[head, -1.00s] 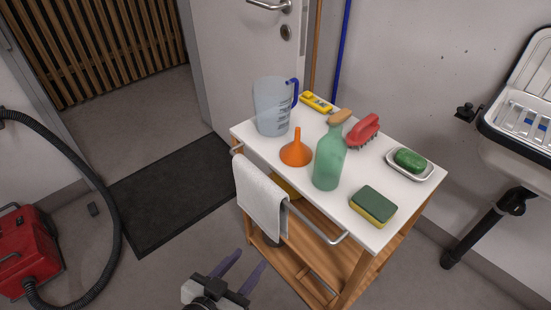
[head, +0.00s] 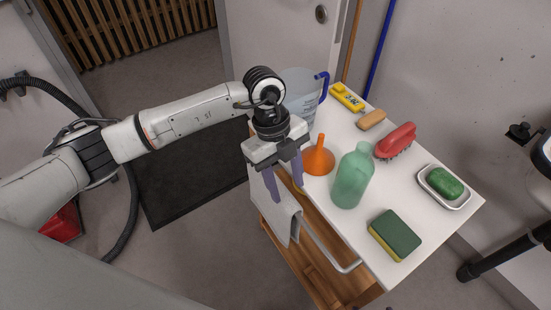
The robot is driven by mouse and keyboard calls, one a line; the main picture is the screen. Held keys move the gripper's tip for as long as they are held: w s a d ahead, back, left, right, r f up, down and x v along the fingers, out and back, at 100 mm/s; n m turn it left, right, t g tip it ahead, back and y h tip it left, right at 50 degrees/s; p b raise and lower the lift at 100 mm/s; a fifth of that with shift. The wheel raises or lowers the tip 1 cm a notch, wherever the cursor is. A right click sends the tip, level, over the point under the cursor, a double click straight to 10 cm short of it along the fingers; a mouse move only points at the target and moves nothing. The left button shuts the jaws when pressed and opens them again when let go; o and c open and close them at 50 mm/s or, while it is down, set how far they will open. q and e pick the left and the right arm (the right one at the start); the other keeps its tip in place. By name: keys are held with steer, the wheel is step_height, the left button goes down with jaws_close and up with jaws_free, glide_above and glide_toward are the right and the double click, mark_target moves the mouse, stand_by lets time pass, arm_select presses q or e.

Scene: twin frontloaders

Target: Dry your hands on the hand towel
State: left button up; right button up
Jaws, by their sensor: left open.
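The white hand towel (head: 285,222) hangs over the rail on the near left side of a small trolley. My left gripper (head: 287,196) is open and points down at the towel, with its purple fingers in front of the towel's upper part. The gripper and wrist hide part of the towel and rail. I cannot tell whether the fingers touch the cloth. My right gripper is not in view.
The trolley's white top (head: 408,200) holds a measuring jug (head: 304,92), orange funnel (head: 319,158), green bottle (head: 352,178), sponge (head: 395,235), red brush (head: 395,140) and soap dish (head: 444,187). A dark mat (head: 190,175) lies on the floor left of it.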

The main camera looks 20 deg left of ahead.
mark_target(273, 203)
arm_select(q)
steer(key=w+a+y, duration=0.1)
steer(key=a+y, duration=0.1)
steer(key=w+a+t, duration=0.1)
steer(key=a, duration=0.1)
steer(key=shift+w+f+m+y, duration=0.3)
steer(key=shift+y, duration=0.1)
steer(key=shift+f, duration=0.3)
step_height(273, 203, down, 10)
steer(key=shift+r, duration=0.25)
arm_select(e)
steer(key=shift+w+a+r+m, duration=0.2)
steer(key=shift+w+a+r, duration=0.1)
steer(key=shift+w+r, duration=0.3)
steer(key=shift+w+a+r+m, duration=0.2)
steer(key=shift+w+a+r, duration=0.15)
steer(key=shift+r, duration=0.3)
arm_select(q)
steer(key=shift+c, duration=0.3)
steer(key=c, duration=0.9)
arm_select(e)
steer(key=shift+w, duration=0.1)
arm_select(q)
steer(key=o, duration=1.3)
steer(key=shift+c, duration=0.2)
